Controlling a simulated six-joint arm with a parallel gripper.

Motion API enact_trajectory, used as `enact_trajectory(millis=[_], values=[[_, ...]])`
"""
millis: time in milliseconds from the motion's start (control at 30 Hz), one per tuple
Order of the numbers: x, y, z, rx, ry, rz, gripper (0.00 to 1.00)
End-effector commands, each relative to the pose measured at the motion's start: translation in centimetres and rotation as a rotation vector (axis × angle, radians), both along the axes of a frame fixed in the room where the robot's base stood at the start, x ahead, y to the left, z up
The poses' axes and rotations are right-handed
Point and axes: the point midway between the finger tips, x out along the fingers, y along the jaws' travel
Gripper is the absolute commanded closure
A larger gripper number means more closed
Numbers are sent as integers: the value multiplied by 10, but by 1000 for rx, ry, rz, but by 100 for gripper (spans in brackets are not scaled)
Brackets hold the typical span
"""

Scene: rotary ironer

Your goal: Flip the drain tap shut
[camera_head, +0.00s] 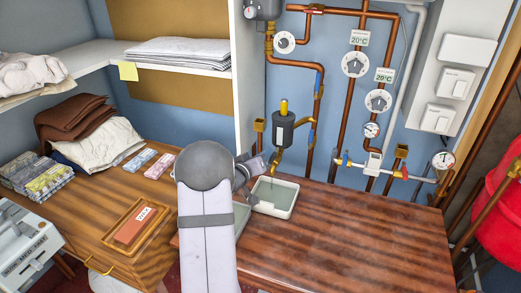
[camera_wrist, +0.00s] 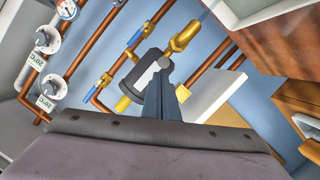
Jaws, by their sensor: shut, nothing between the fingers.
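The drain tap (camera_head: 277,158) is a brass fitting below a dark upright canister (camera_head: 283,128) with a yellow top. Its outlet is over a pale tray (camera_head: 289,208). In the wrist view the brass tap (camera_wrist: 184,36) sticks out from the end of the dark canister (camera_wrist: 143,72). My gripper (camera_head: 256,164) is left of the tap in the head view. In the wrist view my gripper (camera_wrist: 163,64) is shut and empty, its tips overlapping the canister's tap end. I cannot tell whether they touch it. The tap handle's position is not clear.
Copper pipes with blue-handled valves (camera_head: 319,82) run behind the canister. A white partition (camera_head: 246,80) stands to the left. The brown tabletop (camera_head: 350,225) right of the tray is clear.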

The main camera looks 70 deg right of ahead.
Motion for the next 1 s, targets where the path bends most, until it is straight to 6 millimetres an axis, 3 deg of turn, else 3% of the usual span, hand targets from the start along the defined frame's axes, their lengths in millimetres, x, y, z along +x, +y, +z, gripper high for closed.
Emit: enact_trajectory(millis=[1000], values=[[-7, 1, -4, 0, 0, 59, 100]])
